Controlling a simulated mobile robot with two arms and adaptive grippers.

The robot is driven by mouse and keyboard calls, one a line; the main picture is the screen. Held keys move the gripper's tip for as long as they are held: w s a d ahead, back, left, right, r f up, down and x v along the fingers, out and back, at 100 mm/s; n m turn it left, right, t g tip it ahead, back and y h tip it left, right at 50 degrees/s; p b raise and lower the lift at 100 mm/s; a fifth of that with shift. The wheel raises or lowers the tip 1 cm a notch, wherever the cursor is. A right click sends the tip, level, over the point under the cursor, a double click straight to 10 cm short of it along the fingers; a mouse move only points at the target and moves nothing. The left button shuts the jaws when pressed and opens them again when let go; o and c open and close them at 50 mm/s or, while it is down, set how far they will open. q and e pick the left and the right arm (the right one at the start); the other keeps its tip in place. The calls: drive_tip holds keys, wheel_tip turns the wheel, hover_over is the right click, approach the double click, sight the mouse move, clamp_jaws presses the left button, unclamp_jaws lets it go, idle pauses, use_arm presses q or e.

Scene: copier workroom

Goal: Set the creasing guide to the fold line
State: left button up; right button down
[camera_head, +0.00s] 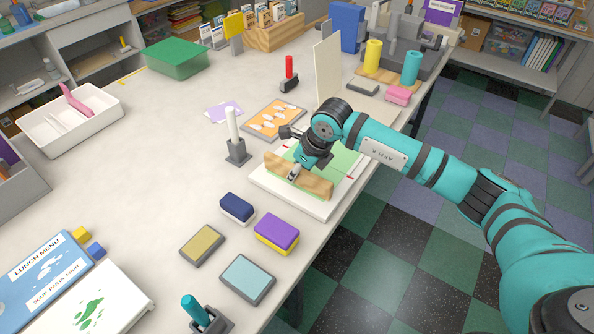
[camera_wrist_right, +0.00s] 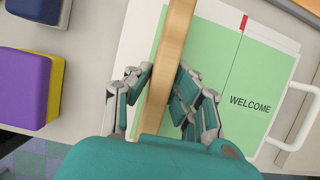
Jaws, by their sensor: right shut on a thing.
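The creasing guide, a wooden bar (camera_head: 300,178), stands across a white board (camera_head: 262,183) that carries a green card (camera_head: 343,163). My right gripper (camera_head: 295,174) is shut on the bar; in the right wrist view its fingers (camera_wrist_right: 164,90) press on both sides of the wood (camera_wrist_right: 165,65). In that view the fold line (camera_wrist_right: 233,68) is a thin dark line on the card (camera_wrist_right: 262,80), with a red mark (camera_wrist_right: 243,22) at its upper end. The bar lies left of this line, apart from it and nearly parallel. My left gripper is out of view.
A purple-and-yellow block (camera_head: 277,233) and a dark blue block (camera_head: 237,207) lie near the board. A white-handled stamp (camera_head: 234,140) stands behind it, and an upright cream panel (camera_head: 327,70) stands farther back. The table's left middle is clear.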

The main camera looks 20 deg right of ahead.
drive_tip(key=w+d+b, duration=0.4)
drive_tip(key=d, duration=0.1)
drive_tip(key=shift+f, duration=0.1)
drive_tip(key=shift+w+d, duration=0.2)
drive_tip(key=shift+d, duration=0.1)
drive_tip(key=shift+r, duration=0.2)
drive_tip(key=c, duration=1.2)
unclamp_jaws()
drive_tip(key=v, duration=1.2)
